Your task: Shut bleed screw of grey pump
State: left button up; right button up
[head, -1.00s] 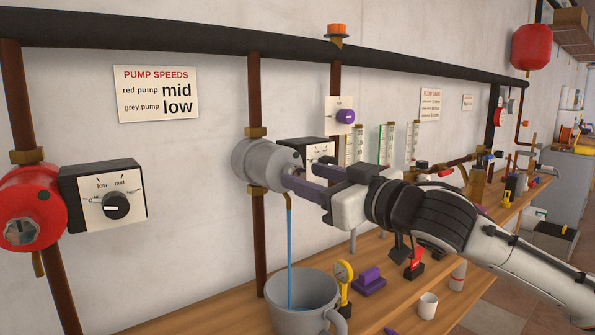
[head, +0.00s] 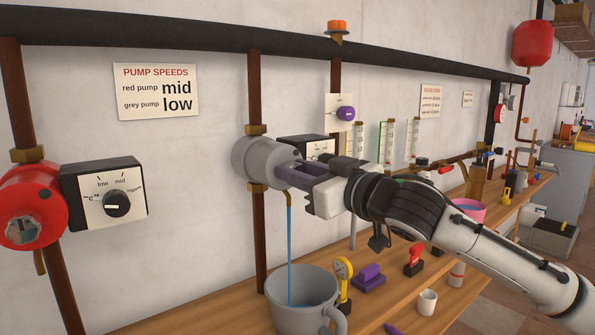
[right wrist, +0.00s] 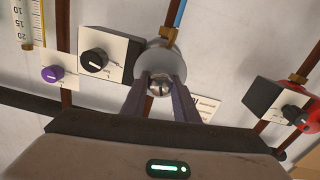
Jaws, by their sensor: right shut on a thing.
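The grey pump (head: 258,163) sits on a brown vertical pipe on the wall. Its bleed screw (right wrist: 159,87), a silver round head with a slot, shows at the pump's front in the right wrist view; in the head view my fingers hide it. My right gripper (right wrist: 160,82), with purple-grey fingers, is shut on the screw, one finger on each side. It also shows against the pump's face in the head view (head: 283,174). A thin blue stream (head: 289,245) runs from a spout under the pump into a grey mug-like vessel (head: 303,290). My left gripper is not in view.
A speed dial box (head: 312,146) stands on the wall just right of the grey pump. The red pump (head: 35,205) with its dial is at the left.

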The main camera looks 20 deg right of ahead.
jog(key=m+p, duration=0.1)
jog(key=m, duration=0.2)
jog(key=shift+p, duration=0.3)
jog(key=shift+m+p, duration=0.5)
jog(key=shift+m, duration=0.4)
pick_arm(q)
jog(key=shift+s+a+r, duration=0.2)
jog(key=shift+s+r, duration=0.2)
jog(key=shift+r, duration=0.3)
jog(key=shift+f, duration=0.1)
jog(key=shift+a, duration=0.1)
pick_arm(e)
jog(key=o, duration=1.1)
jog(key=shift+c, duration=0.2)
jog(key=shift+d, duration=0.1)
